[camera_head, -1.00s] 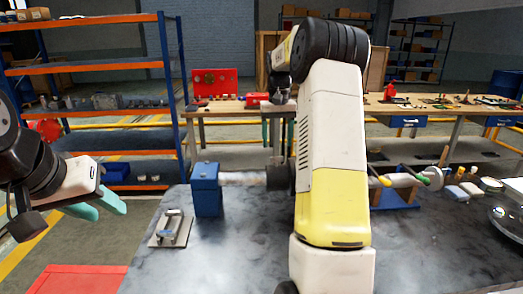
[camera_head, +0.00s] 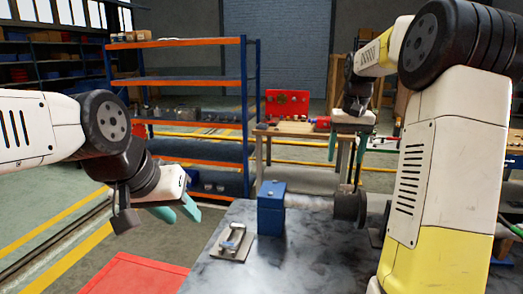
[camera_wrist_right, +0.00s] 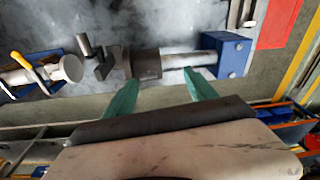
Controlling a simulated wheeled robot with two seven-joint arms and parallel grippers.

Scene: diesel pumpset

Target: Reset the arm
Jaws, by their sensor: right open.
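My left gripper (camera_head: 182,215) hangs at the left in the head view. Its teal fingers are apart with nothing between them, left of the table. My right gripper (camera_head: 346,155) is open and empty, its fingers pointing down above the far side of the table. It also shows open in the right wrist view (camera_wrist_right: 162,78). There, a dark cylinder (camera_wrist_right: 144,63) on a pale shaft (camera_wrist_right: 188,60) lies beyond the fingertips, the shaft meeting a blue block (camera_wrist_right: 228,55). I cannot tell the exact gap to them. My right arm hides the table's right part.
A grey plate with a handle (camera_head: 233,245) lies left of the blue block on the table (camera_head: 320,255). A red surface (camera_head: 135,275) is low at the left. Blue-orange shelving (camera_head: 190,83) and a workbench (camera_head: 300,128) stand behind.

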